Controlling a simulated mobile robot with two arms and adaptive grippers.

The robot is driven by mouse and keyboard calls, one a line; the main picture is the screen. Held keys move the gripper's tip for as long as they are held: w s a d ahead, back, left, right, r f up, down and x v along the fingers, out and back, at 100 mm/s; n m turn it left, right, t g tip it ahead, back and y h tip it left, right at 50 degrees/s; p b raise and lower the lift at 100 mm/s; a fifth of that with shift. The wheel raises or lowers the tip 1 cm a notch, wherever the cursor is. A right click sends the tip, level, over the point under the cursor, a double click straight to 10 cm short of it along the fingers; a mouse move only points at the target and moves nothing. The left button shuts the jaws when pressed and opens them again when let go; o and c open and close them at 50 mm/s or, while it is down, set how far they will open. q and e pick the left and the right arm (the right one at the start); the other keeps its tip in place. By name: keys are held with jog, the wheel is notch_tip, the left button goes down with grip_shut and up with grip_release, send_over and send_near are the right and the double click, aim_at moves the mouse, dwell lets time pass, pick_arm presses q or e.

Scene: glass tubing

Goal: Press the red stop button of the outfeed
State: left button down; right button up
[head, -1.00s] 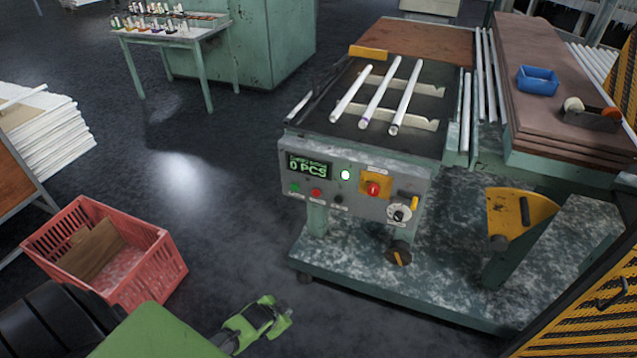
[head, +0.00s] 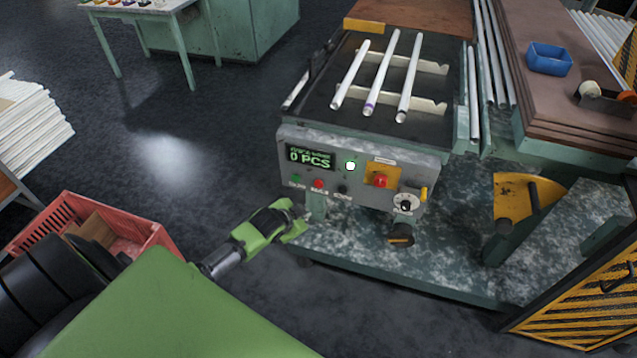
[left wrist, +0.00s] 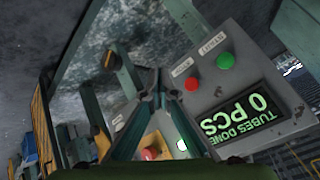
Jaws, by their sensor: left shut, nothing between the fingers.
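The control panel (head: 352,183) of the outfeed carries a small red button (head: 318,184) beside a green one (head: 295,178). A larger red mushroom button (head: 380,181) sits on a yellow plate farther right. My left gripper (head: 300,232) is shut and empty, low in front of the panel's left part, below the small red button and apart from it. In the left wrist view, the closed fingers (left wrist: 157,82) show left of the small red button (left wrist: 193,84); the green button (left wrist: 225,61) and mushroom button (left wrist: 150,153) also show. My right gripper is out of view.
A display (head: 310,157) reads 0 PCS, next to a lit white lamp (head: 350,166). A black knob (head: 343,189) and a rotary dial (head: 406,203) are also on the panel. Glass tubes (head: 383,75) lie above. A red crate (head: 150,240) stands at left on the floor.

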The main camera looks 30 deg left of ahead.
aim_at(319, 183)
pick_arm(q)
jog(key=w+a+b, duration=0.2)
jog(key=w+b, duration=0.4)
jog(key=w, duration=0.2)
jog(key=shift+w, duration=0.3)
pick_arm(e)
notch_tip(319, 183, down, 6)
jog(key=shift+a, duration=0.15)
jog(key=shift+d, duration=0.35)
pick_arm(q)
jog(key=shift+w, duration=0.1)
dwell(0.5)
jog(key=shift+w+a, duration=0.15)
jog(key=shift+w, duration=0.2)
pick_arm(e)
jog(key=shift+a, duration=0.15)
